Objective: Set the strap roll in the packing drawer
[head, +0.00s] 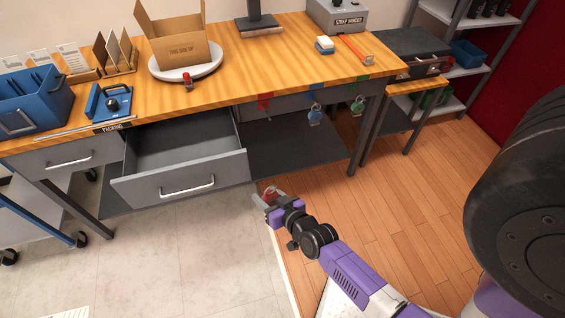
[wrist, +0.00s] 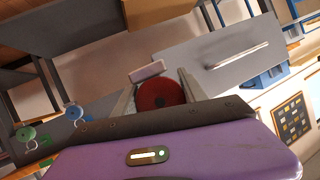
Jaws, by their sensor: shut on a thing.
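The strap roll is a small red disc (wrist: 160,95) between the fingers of my gripper (wrist: 155,88) in the wrist view. In the head view the red roll (head: 270,190) shows small at the tip of my gripper (head: 266,197), partly hidden by the fingers. My gripper is shut on it, in the air just right of the packing drawer. The packing drawer (head: 225,172) is grey, pulled open under the bench by the PACKING label, and the visible part of its inside looks empty. Its front with the handle also shows in the wrist view (wrist: 215,50).
A shut grey drawer (head: 85,150) sits left of the open one. The wooden bench (head: 245,85) holds an open cardboard box (head: 180,50), a blue tote (head: 35,105) and a strap winder (head: 338,16). Tags (head: 314,115) hang under the bench's right side. The floor (head: 170,250) before the drawer is clear.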

